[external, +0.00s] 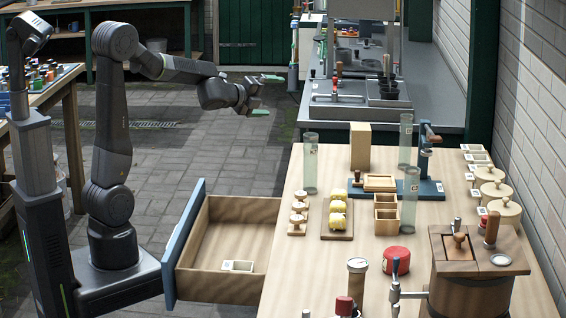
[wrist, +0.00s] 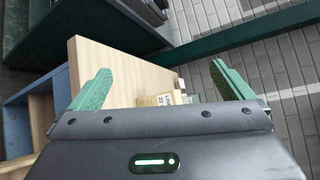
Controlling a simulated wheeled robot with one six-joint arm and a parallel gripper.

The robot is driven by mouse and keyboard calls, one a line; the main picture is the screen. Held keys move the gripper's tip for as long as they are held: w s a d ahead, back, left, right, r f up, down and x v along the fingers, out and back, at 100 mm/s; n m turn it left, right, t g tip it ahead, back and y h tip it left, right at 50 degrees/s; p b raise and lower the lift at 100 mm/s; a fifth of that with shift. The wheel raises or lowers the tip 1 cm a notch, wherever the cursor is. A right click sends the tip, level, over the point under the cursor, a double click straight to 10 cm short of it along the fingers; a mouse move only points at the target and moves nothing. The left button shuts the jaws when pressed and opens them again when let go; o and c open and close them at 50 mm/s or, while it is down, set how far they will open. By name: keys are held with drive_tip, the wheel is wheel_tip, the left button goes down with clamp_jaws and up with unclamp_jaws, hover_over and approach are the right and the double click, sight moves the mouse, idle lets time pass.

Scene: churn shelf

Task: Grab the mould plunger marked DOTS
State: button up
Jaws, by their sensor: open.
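Small pale wooden knobbed pieces (external: 298,210), which may be the mould plungers, stand on a little rack near the left edge of the wooden table (external: 330,270). Their markings are too small to read, so I cannot tell which piece is marked DOTS. My gripper (external: 274,95) is open and empty, raised over the paved floor to the left of the table and well apart from these pieces. In the wrist view its two green fingers (wrist: 160,70) are spread wide, with nothing held between them.
An open drawer (external: 185,270) juts from the table's left side, with a small labelled block (external: 238,266) inside. Yellow pats on a board (external: 337,237), clear cylinders (external: 310,165), a wooden block (external: 360,147) and a red round tin (external: 396,261) crowd the tabletop. Paving (external: 200,150) lies open left.

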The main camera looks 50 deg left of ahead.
drive_tip(key=c, duration=0.7)
drive_tip(key=n+g+p, duration=0.9)
drive_tip(key=n+g, duration=0.6)
drive_tip(key=g, duration=0.1)
hover_over(297, 218)
wheel_tip(297, 218, down, 4)
drive_tip(key=f, duration=0.1)
wheel_tip(297, 218, down, 13)
drive_tip(key=shift+r, duration=0.1)
